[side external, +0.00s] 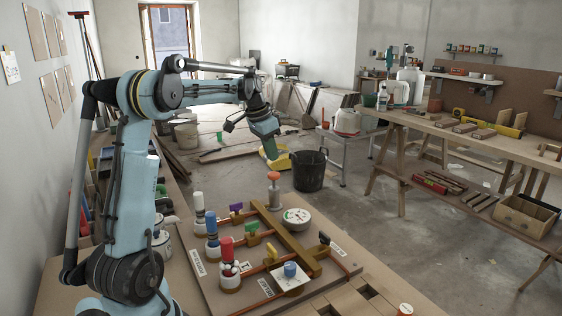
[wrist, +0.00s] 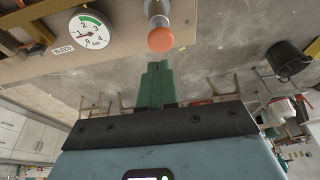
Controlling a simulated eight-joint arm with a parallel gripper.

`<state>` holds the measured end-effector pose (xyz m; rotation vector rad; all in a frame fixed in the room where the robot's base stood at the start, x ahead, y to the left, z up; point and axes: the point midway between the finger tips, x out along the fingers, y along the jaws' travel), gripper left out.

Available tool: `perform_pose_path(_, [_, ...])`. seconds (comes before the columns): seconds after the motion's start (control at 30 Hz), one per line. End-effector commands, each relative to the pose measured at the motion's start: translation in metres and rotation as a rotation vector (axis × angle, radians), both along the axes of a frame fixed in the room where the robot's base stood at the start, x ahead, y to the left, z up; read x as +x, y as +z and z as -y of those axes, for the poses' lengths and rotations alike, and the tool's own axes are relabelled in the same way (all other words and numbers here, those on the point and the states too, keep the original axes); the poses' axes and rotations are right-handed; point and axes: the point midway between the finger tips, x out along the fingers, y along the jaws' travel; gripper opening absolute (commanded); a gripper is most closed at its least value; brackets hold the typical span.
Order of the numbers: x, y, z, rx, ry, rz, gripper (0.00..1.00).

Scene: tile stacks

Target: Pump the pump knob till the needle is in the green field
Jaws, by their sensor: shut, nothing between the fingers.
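The pump knob (side external: 273,176) is an orange-red cap on a pale upright rod at the far edge of the board. It also shows at the top of the wrist view (wrist: 161,39). My gripper (side external: 272,157) points down just above the knob, with a small visible gap. In the wrist view its green fingers (wrist: 156,66) are together and empty, not touching the knob. The round white gauge (side external: 297,217) lies beside the pump; in the wrist view (wrist: 92,33) a green arc shows along its rim. The needle is too small to read surely.
The brown board (side external: 205,275) carries a wooden beam (side external: 285,238), a red knob (side external: 227,249), blue knob (side external: 290,269), green handle (side external: 252,229) and purple handle (side external: 236,208). A black bucket (side external: 309,172) stands on the floor beyond.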

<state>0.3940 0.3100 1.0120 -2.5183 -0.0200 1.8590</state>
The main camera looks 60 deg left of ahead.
Motion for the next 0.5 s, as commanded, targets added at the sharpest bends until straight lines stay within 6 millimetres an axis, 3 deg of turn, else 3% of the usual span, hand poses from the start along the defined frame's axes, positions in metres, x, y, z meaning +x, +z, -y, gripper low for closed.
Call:
perform_pose_path(0.2, [0.002, -0.03, -0.002, 0.0, 0.0, 0.0, 0.0])
perform_pose_path(0.5, [0.002, -0.043, -0.002, 0.0, 0.0, 0.0, 0.0])
